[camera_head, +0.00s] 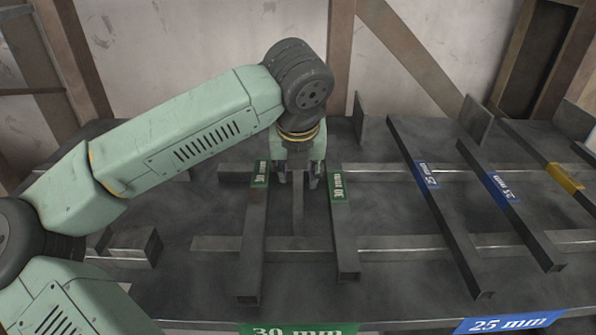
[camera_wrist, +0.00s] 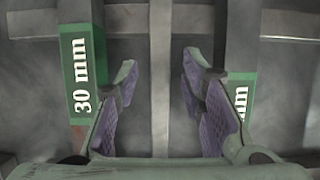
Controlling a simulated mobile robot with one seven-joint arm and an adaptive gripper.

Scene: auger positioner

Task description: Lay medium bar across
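Two dark square bars with green 30 mm labels lie on the rack, the left bar (camera_head: 251,240) and the right bar (camera_head: 346,235). Two bars with blue 25 mm labels, one (camera_head: 447,215) and another (camera_head: 528,225), lie to the right. A yellow-labelled bar (camera_head: 545,153) is at the far right; its size is unreadable. None is marked "medium". My gripper (camera_head: 298,182) is open and empty between the green-labelled bars, pointing down. In the wrist view, its spread fingers (camera_wrist: 160,85) straddle a narrow grey strip (camera_wrist: 160,120), apart from it; the strip's height is unclear.
Cross rails, rear (camera_head: 375,173) and front (camera_head: 400,242), run under the bars. Short upright plates (camera_head: 475,118) stand at the back. A 30 mm sign (camera_head: 298,329) and a 25 mm sign (camera_head: 508,322) mark the front edge. A short bar piece (camera_head: 133,245) lies at left, near my arm.

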